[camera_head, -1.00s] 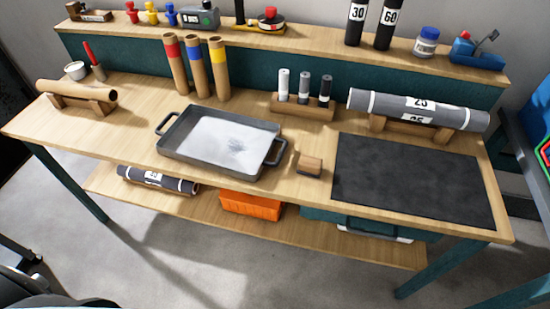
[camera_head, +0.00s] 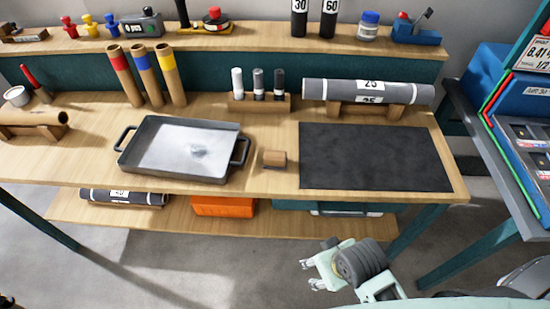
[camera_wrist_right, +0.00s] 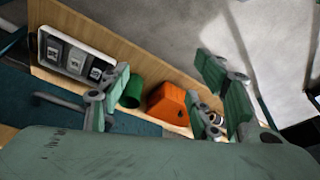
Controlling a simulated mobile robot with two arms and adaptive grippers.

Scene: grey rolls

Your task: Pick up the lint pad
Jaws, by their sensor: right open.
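A small wooden block with a darker side (camera_head: 274,160), which looks like the lint pad, lies on the workbench between the grey tray and the black mat. I cannot make out its underside. My right gripper (camera_head: 309,274) is open and empty, in front of the bench and lower in the picture, well apart from the block. In the right wrist view its green fingers (camera_wrist_right: 165,98) are spread wide with nothing between them, and the block does not show there. My left gripper is not in view.
The grey tray (camera_head: 190,176) stands left of the block, the black mat (camera_head: 375,157) right. A grey roll (camera_head: 368,92) rests on a cradle behind the mat. Another bench (camera_head: 500,190) stands at right.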

